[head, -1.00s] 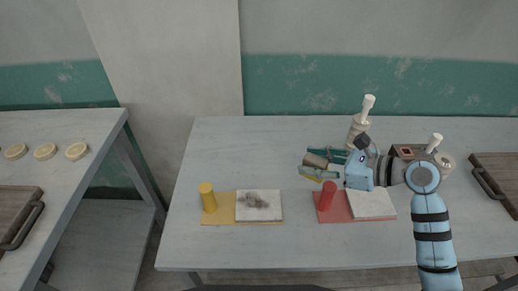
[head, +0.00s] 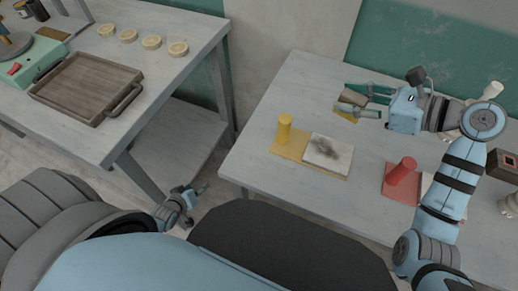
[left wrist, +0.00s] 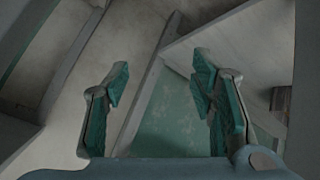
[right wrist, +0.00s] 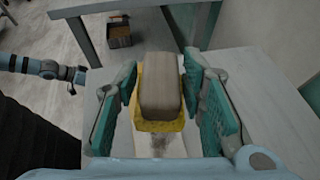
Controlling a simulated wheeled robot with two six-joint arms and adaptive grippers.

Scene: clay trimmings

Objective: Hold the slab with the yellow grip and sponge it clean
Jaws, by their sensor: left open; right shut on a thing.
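The yellow grip (head: 285,128) is an upright cylinder at the left end of a yellow board (head: 290,151). A pale slab (head: 316,160) with a dark smudge lies on that board; part of it shows beneath the sponge in the right wrist view (right wrist: 172,139). My right gripper (head: 350,98) is shut on the sponge, a tan block over a yellow pad (right wrist: 143,110), held above the table behind the slab. My left gripper (head: 203,190) is open and empty, low in the gap left of the table, apart from the yellow grip. Both its fingers show in the left wrist view (left wrist: 160,80).
A red grip (head: 402,172) stands on a red board (head: 393,185) to the right, its slab partly hidden by my right arm. The left table (head: 185,80) holds a wooden tray (head: 88,88) and several pale discs (head: 151,42). A floor gap separates the tables.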

